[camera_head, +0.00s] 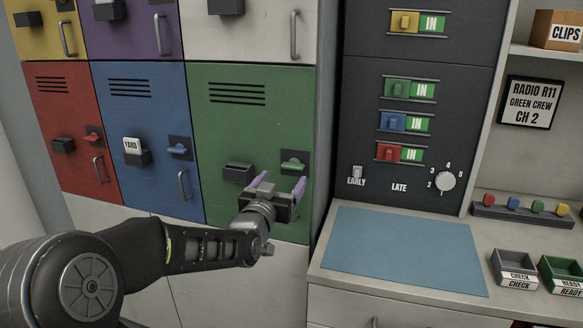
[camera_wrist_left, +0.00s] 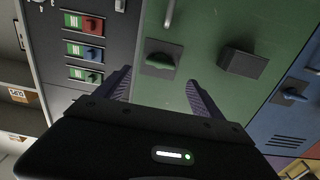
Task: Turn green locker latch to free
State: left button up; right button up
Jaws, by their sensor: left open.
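The green locker door (camera_head: 250,125) is at the right end of the lower locker row. Its green latch (camera_head: 293,162) is a small handle lying roughly level on a dark plate. In the left wrist view the latch (camera_wrist_left: 160,62) shows just beyond and between my fingertips. My left gripper (camera_head: 281,184) is open and empty, just below the latch in the head view. Its two purple-grey fingers also show in the left wrist view (camera_wrist_left: 158,84), apart from the latch. The door's pull handle (camera_wrist_left: 169,12) shows in the wrist view. My right gripper is not in view.
A dark empty holder (camera_head: 238,173) sticks out left of the green latch. The blue locker (camera_head: 140,100) is further left, its holder bearing a YARD tag (camera_head: 132,144). A dark panel with coloured IN sliders (camera_head: 398,88) and a desk with a blue mat (camera_head: 400,250) are right.

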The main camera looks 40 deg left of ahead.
aim_at(292, 167)
pick_arm(q)
jog(key=p+x, duration=0.2)
jog(key=x, duration=0.5)
jog(key=shift+w+a, duration=0.1)
jog(key=shift+w, duration=0.3)
jog(key=shift+c, duration=0.2)
jog(key=c, duration=1.3)
